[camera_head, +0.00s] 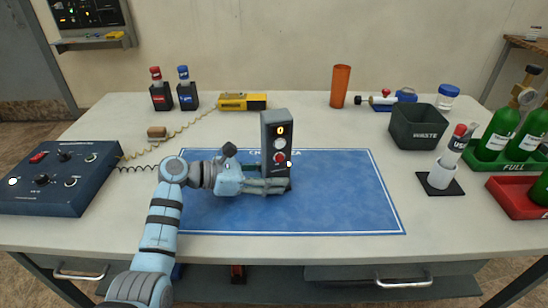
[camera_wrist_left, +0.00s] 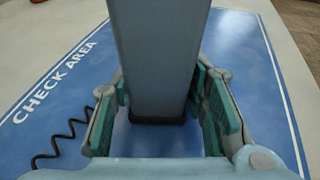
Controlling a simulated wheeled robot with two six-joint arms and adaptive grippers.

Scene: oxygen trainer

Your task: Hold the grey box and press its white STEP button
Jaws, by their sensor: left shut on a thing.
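The grey box (camera_head: 268,138) is tall and narrow and stands upright over the blue check-area mat (camera_head: 340,205). My left gripper (camera_head: 268,186) is shut around the lower part of the box, coming from the left. In the left wrist view, the box (camera_wrist_left: 158,55) stands between the green finger pads of that gripper (camera_wrist_left: 160,112). I cannot tell whether its base touches the mat. My right gripper is not in view.
A blue control panel (camera_head: 62,178) lies at left with coiled cords. A yellow device (camera_head: 242,102), an orange cup (camera_head: 340,86) and a dark waste bin (camera_head: 417,128) stand behind. Green bottles (camera_head: 497,130) are at right. The mat's right half is clear.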

